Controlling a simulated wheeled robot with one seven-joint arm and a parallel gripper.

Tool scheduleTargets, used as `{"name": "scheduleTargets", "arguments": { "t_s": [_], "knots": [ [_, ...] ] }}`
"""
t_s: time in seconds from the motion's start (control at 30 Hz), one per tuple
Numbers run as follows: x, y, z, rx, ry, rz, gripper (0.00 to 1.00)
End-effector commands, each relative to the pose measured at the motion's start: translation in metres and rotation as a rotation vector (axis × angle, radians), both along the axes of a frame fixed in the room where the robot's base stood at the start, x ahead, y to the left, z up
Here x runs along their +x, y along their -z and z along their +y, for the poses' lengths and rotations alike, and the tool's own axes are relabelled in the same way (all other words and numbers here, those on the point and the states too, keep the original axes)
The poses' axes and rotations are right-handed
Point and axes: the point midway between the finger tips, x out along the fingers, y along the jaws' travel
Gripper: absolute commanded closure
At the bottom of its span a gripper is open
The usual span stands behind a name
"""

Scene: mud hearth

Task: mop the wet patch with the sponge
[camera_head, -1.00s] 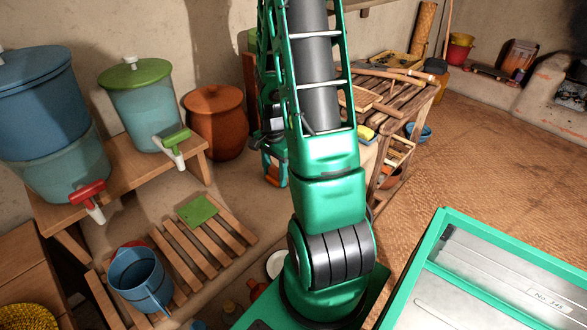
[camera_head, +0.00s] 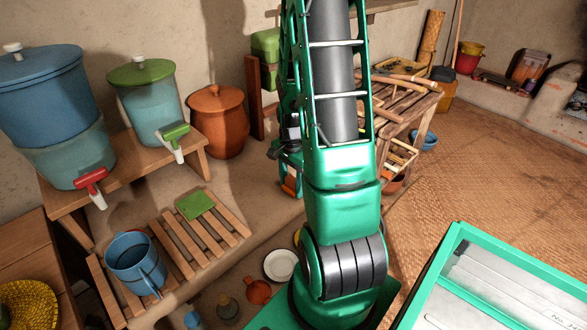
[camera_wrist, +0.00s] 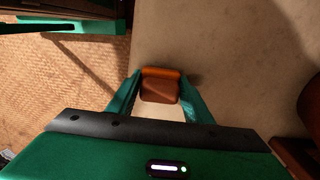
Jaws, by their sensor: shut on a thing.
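My gripper (camera_wrist: 160,88) is shut on an orange-brown block (camera_wrist: 159,90), which looks like the sponge. In the wrist view both green fingers press its sides, above a plain grey-beige surface. In the head view the orange block (camera_head: 291,185) shows just left of my arm, partly hidden by it. I cannot make out a wet patch in either view.
A slatted rack (camera_head: 231,218) holds a blue jug (camera_head: 130,262) and a flat green square (camera_head: 195,205). Dispensers and a clay pot (camera_head: 219,122) stand behind. A white plate (camera_head: 280,264) is near my base. The woven mat (camera_head: 490,165) on the right is largely clear.

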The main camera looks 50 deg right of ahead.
Motion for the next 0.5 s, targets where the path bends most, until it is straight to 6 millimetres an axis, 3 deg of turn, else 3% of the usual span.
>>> {"name": "scheduleTargets", "arguments": {
  "t_s": [0.03, 0.5],
  "knots": [
    [0.002, -0.011, -0.002, -0.006, 0.000, -0.008, 0.90],
    [0.002, -0.053, 0.000, -0.004, -0.002, -0.007, 0.90]
  ]
}}
